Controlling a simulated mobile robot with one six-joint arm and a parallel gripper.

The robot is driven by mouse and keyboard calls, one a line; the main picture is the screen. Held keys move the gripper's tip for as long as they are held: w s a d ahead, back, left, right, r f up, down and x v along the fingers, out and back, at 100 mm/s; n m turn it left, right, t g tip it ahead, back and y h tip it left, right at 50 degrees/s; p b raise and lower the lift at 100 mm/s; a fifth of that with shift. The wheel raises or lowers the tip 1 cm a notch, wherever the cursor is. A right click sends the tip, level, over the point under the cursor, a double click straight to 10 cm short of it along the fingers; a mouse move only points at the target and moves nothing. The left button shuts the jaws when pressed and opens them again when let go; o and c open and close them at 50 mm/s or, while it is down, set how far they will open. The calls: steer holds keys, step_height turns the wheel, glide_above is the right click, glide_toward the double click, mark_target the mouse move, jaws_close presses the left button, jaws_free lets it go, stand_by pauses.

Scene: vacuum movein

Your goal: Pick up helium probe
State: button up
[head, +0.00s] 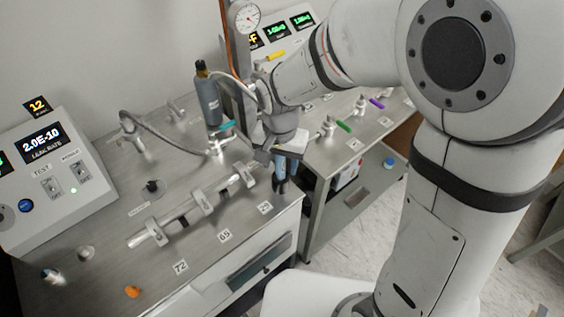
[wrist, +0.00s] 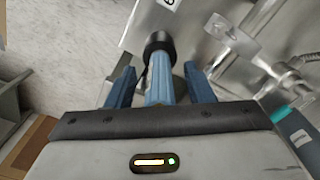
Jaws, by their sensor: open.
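The helium probe appears to be the blue cylinder with a black end (head: 280,171), upright at the right end of the steel bench top. It also shows in the wrist view (wrist: 159,84), where its black end points away from the camera. My gripper (head: 284,155) is over the probe, pointing down. In the wrist view my gripper (wrist: 160,88) has its two blue fingers apart, one on each side of the probe. Gaps show between the probe and the fingers. The probe's near end is hidden by the gripper body.
A dark grey bottle (head: 209,100) stands behind, left of the gripper. A pipe with several clamps (head: 195,207) lies on the bench, left of the probe. A readout box (head: 50,165) is at the far left. A second bench with coloured-handled valves (head: 345,127) is on the right.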

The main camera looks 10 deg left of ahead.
steer(key=shift+c, duration=0.2)
jaws_close()
steer(key=shift+r, duration=0.15)
step_height(320, 180, up, 10)
steer(key=shift+f+b, duration=0.1)
steer(key=shift+b, duration=0.35)
